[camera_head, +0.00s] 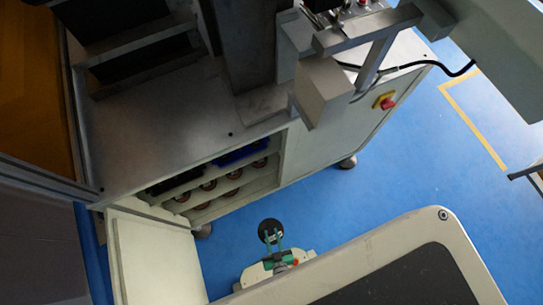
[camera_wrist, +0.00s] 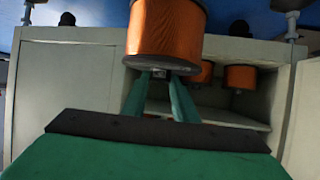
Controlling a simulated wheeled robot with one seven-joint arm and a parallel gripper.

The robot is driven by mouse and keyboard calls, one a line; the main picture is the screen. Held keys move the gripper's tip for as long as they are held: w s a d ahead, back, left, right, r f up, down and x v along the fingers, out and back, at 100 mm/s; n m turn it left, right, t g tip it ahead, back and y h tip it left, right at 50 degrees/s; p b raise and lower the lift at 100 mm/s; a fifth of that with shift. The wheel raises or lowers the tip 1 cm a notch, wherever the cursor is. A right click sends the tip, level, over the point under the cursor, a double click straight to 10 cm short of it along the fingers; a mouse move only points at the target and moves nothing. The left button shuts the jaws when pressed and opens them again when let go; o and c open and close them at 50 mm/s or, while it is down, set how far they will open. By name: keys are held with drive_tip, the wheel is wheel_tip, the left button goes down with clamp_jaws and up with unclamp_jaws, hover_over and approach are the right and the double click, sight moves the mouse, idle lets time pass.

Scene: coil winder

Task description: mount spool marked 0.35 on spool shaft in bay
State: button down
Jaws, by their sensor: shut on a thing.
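My gripper (camera_head: 273,246) has green fingers and is shut on a spool (camera_head: 270,230), held out over the floor in front of the open cabinet bay (camera_head: 225,180). In the head view only the spool's dark round end shows. In the wrist view the held spool (camera_wrist: 168,28) is wound with copper-orange wire, and the fingertips (camera_wrist: 160,78) grip a small part at its end. I can read no 0.35 mark on it. Other copper spools (camera_wrist: 240,77) sit in the bay behind. I cannot make out a free spool shaft; the held spool hides part of the bay.
The cabinet door (camera_head: 155,255) stands open at the left of the bay. Dark and blue bins (camera_head: 238,154) lie above rows of several spools. A red emergency button (camera_head: 388,103) is on the right cabinet side. Blue floor (camera_head: 340,205) is clear right of my gripper.

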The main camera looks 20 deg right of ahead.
drive_tip(key=shift+w+r, duration=0.1)
drive_tip(key=shift+r, duration=0.05)
drive_tip(key=shift+r, duration=1.3)
drive_tip(key=shift+w, duration=0.1)
